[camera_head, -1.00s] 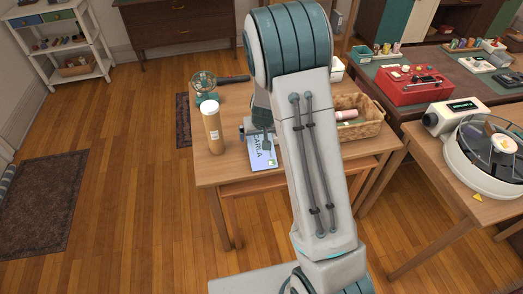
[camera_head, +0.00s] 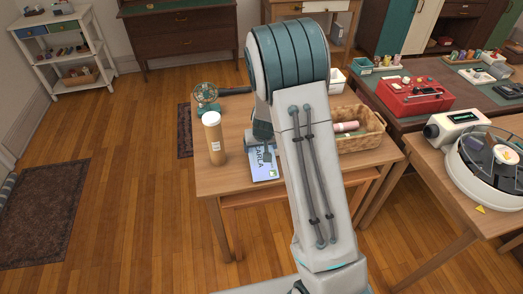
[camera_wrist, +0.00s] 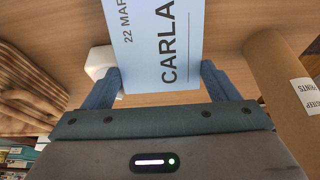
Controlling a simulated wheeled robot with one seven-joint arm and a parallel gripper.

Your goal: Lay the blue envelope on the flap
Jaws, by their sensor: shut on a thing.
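The pale blue envelope (camera_head: 259,174), printed with dark lettering reading CARLA, is at the near part of the wooden table (camera_head: 212,181). My gripper (camera_head: 265,155) is shut on it, partly hidden by my arm in the head view. In the wrist view the envelope (camera_wrist: 165,40) lies between both fingers of my gripper (camera_wrist: 161,72), with CARLA and 22 MAR legible. I cannot tell whether the envelope touches the wood below. A lower wooden surface (camera_head: 240,199) shows under the table's front edge; I cannot tell whether it is the flap.
A tan cylinder with a white lid (camera_head: 214,140) stands close left of the envelope. A wicker basket (camera_head: 365,141) sits right of my arm. A white turntable device (camera_head: 490,170) occupies another table at right.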

